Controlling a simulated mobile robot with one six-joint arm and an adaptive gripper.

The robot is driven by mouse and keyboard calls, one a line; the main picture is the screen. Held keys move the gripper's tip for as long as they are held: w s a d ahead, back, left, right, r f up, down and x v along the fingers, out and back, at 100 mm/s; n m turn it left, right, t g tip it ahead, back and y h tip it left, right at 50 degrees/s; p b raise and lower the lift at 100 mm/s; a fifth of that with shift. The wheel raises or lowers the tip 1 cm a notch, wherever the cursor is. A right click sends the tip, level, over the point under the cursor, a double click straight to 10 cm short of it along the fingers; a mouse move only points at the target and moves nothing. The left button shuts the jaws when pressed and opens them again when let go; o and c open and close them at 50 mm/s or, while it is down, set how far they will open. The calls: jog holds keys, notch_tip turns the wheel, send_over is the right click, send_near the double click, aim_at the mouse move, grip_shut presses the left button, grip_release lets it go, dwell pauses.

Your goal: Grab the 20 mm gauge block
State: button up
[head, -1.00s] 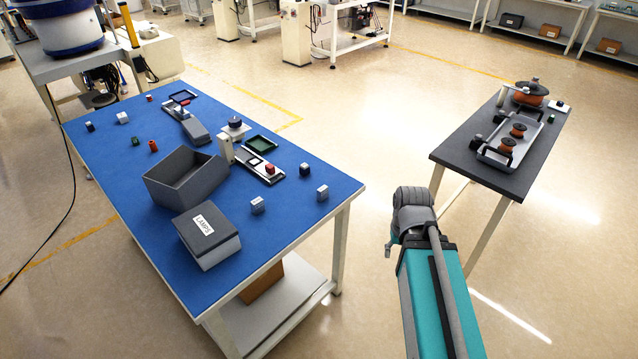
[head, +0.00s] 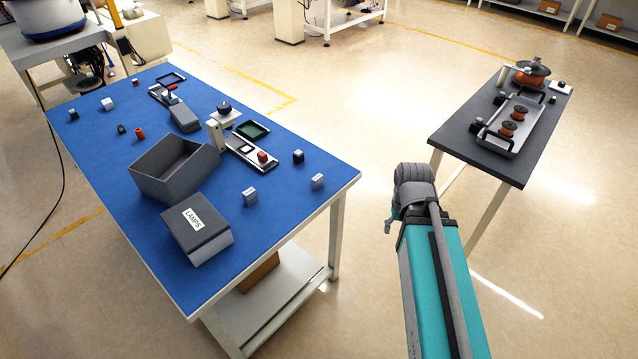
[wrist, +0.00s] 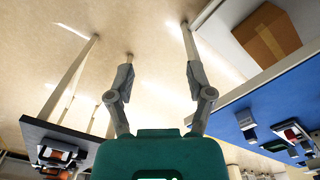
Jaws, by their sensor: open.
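Two small grey-silver blocks stand on the blue table near its front right: one block (head: 250,196) beside the lamps box, and another block (head: 317,181) nearer the right corner. A similar pale block (head: 108,104) is at the far left. Their markings are too small to read, so I cannot tell which is the 20 mm one. My gripper (wrist: 160,65) is open and empty in the wrist view, over the floor between the two tables. In the head view my arm hides most of it, and it is clear of the blue table.
The blue table (head: 110,180) also holds an open grey bin (head: 165,180), the lamps box (head: 210,246), a dark cube (head: 298,156) and fixtures. A dark table (head: 455,137) with a tray of spools stands at right. Floor between is free.

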jog(key=w+a+f+n+t+h+b, duration=0.1)
jog(key=w+a+f+n+h+b, duration=0.2)
jog(key=w+a+f+n+b, duration=0.25)
jog(key=n+t+h+b, duration=0.5)
jog(key=n+t+b, duration=0.45)
jog(key=n, duration=1.25)
send_near(315, 180)
jog(key=shift+s+a, duration=0.1)
jog(key=shift+s, duration=0.3)
jog(key=shift+a+r+n, duration=0.2)
jog(key=shift+a+n, duration=0.15)
jog(key=shift+n, duration=0.1)
jog(key=b+x, duration=0.3)
jog(key=x, duration=0.4)
jog(key=shift+w+d+f, duration=0.15)
jog(key=shift+w+f, duration=0.05)
jog(key=shift+w, duration=0.05)
jog(key=shift+w+d+f+b, duration=0.1)
jog(key=shift+w+d+b, duration=0.2)
jog(key=shift+w+d, duration=0.05)
